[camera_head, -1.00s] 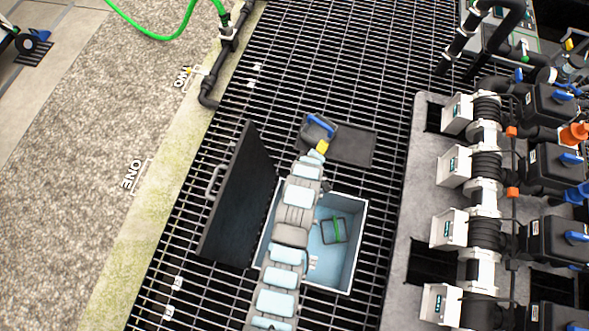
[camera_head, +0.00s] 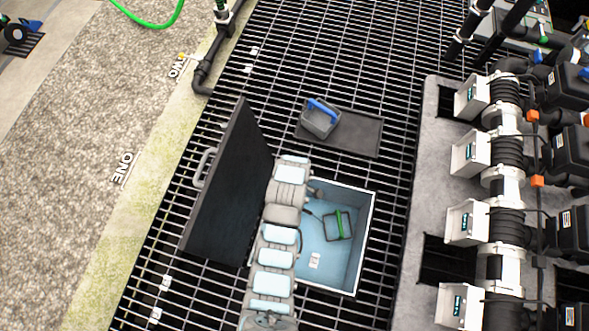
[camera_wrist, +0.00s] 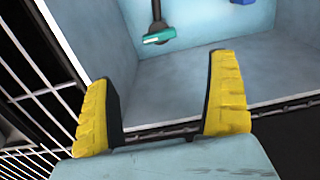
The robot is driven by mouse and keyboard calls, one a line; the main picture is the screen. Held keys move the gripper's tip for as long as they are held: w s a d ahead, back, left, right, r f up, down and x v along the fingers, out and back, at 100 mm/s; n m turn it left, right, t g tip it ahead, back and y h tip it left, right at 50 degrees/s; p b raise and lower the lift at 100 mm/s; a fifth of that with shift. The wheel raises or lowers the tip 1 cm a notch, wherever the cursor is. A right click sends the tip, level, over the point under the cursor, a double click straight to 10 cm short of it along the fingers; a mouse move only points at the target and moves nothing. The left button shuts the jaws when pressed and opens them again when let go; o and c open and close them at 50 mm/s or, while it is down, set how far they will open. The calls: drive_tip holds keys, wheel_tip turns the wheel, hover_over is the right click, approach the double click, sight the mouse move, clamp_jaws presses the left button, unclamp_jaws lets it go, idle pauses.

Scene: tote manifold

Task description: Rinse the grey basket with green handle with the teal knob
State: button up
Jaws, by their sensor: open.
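The grey basket (camera_head: 338,225) with its green handle (camera_head: 339,222) sits inside the open light-blue tote (camera_head: 372,225), toward its right side. A teal knob (camera_wrist: 159,36) on a dark stem shows in the wrist view, against the pale blue inside of what looks like the tote. My gripper (camera_wrist: 160,78) has two yellow fingers spread wide with nothing between them. In the wrist view, the knob lies beyond the fingertips, apart from them. In the head view my arm crosses the tote's left part and hides my fingers; I cannot make out the teal knob there.
The tote's black lid (camera_head: 230,190) stands open on the left. A grey basket with a blue handle (camera_head: 320,118) sits on a dark mat (camera_head: 355,137) behind the tote. Grating surrounds the tote. A valve manifold (camera_head: 505,150) stands at right.

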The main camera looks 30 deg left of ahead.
wheel_tip(320, 180, down, 14)
drive_tip(key=b, duration=0.4)
drive_tip(key=shift+r, duration=0.1)
idle(0.3)
drive_tip(key=c, duration=1.2)
